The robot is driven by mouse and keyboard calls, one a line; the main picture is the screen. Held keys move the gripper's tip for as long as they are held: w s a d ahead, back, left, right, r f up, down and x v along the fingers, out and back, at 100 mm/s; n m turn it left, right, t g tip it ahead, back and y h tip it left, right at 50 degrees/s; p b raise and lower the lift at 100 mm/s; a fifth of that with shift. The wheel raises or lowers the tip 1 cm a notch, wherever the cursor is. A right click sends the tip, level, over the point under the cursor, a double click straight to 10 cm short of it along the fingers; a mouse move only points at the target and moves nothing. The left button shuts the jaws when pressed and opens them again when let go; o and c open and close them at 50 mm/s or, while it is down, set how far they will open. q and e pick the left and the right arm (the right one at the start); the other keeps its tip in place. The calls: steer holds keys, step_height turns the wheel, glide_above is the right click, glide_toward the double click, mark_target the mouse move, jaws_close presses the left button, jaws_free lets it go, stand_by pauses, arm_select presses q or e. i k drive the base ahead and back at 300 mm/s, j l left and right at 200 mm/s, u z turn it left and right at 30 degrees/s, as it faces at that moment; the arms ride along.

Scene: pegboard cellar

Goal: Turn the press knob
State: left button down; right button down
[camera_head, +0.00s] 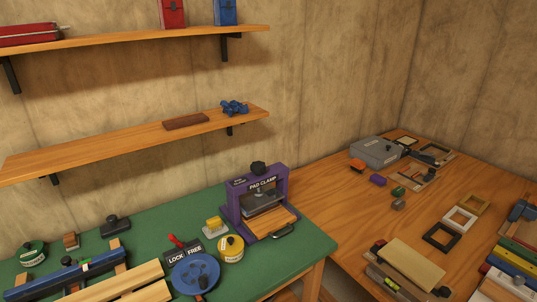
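A purple press (234,208) labelled "PAD CLAMP" stands upright at the right end of the green bench top. Its black knob (258,168) sits on the middle of the top crossbar. Under the crossbar is a dark plate (262,201), above a wooden base board (272,222) with a black handle at the front. Nothing touches the knob. Neither of my grippers shows in the head view.
The green bench (140,231) also holds a yellow tin (231,249), a blue round plate (190,276), a "LOCK FREE" sign with a red lever, and wooden rails. A wooden table (325,210) with frames and tools stands right. Shelves (120,145) hang above.

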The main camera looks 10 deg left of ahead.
mark_target(257, 167)
steer(key=i+l+u, duration=0.15)
steer(key=i+l, duration=0.65)
